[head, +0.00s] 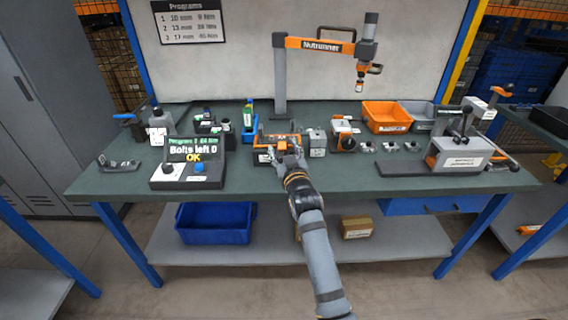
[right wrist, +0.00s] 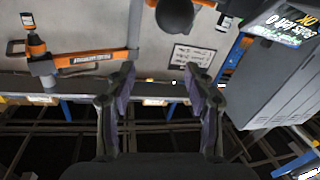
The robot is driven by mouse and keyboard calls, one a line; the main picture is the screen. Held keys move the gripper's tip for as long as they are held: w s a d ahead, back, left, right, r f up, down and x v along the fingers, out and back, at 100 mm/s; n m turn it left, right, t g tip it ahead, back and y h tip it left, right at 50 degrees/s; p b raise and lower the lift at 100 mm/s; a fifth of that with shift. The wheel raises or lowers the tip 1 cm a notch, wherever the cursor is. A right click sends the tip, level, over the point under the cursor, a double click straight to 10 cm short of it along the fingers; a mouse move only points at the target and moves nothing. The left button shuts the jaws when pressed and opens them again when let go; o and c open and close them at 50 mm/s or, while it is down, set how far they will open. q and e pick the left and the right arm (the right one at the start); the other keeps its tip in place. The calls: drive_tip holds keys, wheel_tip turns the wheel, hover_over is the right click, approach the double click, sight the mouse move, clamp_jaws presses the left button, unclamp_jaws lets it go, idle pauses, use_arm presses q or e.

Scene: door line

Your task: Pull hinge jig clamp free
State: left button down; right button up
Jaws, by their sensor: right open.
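My right gripper (head: 284,149) reaches over the middle of the bench to an orange and grey fixture (head: 262,140), which it partly hides. In the right wrist view its two fingers (right wrist: 160,76) are apart with nothing between them. A black ball knob (right wrist: 175,15) shows beyond the fingertips at the top of that view, apart from them, with a bit of orange beside it. I cannot tell for sure that this knob belongs to the hinge jig clamp. Another grey fixture with black-knobbed levers (head: 455,150) stands at the bench's right end. My left gripper is not in view.
A controller (head: 190,165) reading "Bolts left 0" and "OK" stands left of my gripper; it also shows close by in the right wrist view (right wrist: 285,85). The nutrunner arm (head: 318,45) rises behind. An orange bin (head: 387,117) and small parts stand to the right.

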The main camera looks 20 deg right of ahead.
wheel_tip(320, 180, up, 4)
drive_tip(key=shift+f, duration=0.2)
